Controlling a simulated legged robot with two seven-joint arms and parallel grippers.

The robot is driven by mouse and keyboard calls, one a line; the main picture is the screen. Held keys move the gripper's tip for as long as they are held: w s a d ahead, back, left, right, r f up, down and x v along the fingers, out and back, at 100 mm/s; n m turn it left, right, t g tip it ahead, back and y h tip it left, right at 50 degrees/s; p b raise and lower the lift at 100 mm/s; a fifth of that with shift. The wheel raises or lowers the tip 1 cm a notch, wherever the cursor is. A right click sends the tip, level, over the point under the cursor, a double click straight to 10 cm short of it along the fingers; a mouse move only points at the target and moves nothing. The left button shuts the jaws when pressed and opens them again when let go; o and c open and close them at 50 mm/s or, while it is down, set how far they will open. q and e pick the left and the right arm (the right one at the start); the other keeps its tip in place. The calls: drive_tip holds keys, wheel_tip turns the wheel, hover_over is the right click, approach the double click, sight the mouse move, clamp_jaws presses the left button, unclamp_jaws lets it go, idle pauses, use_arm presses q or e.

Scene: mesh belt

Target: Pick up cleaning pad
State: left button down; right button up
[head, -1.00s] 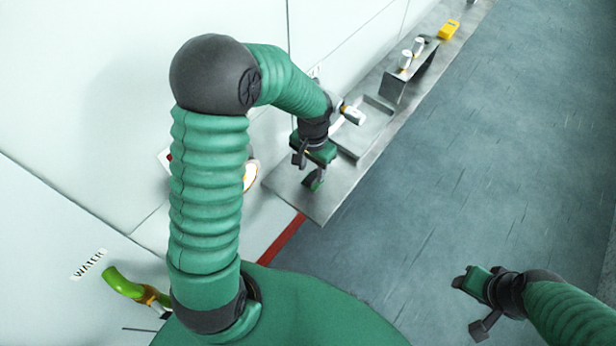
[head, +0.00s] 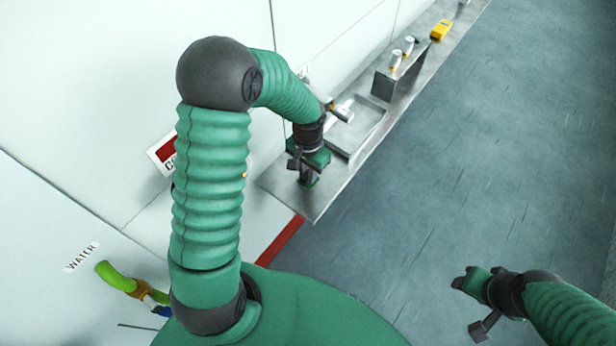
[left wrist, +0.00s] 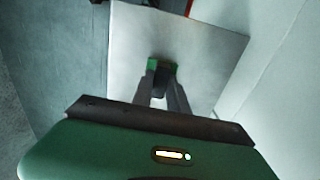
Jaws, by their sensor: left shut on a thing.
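The cleaning pad looks like a small green block (left wrist: 162,65) at the fingertips of my left gripper in the left wrist view. My left gripper (left wrist: 162,82) is shut on it, over the bare near end of a grey metal shelf (left wrist: 195,30). In the head view my left gripper (head: 308,172) points down at the shelf's near end, and the green pad (head: 309,183) shows just below it. I cannot tell if the pad touches the shelf. My right gripper (head: 463,279) hangs over the floor at the lower right, holding nothing I can see; its jaw opening is unclear.
The shelf (head: 320,200) runs along the white wall. Beyond my gripper it holds a recessed basin (head: 362,128), a raised metal box (head: 383,84) with white bottles, and a yellow object (head: 440,30). A green hose fitting (head: 118,278) is at lower left. The floor is clear.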

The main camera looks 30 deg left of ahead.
use_arm(q)
drive_tip(key=shift+a+r, duration=0.25)
drive_tip(key=shift+a, duration=0.35)
drive_tip(key=shift+w+a+r, duration=0.1)
drive_tip(key=shift+a+r, duration=0.3)
drive_tip(key=shift+r, duration=0.45)
drive_tip(key=shift+d+r, duration=0.4)
drive_tip(key=shift+d, duration=0.05)
drive_tip(key=d+r+b, duration=0.1)
drive_tip(key=d+b, duration=0.1)
drive_tip(key=d, duration=1.3)
drive_tip(key=shift+s+d+r, duration=0.35)
drive_tip(key=shift+s, duration=0.1)
use_arm(e)
drive_tip(key=shift+a+f, duration=0.65)
drive_tip(key=shift+f, duration=0.3)
use_arm(q)
drive_tip(key=c, duration=1.9)
unclamp_jaws()
drive_tip(key=shift+d, duration=0.15)
clamp_jaws()
use_arm(e)
drive_tip(key=shift+d, duration=0.25)
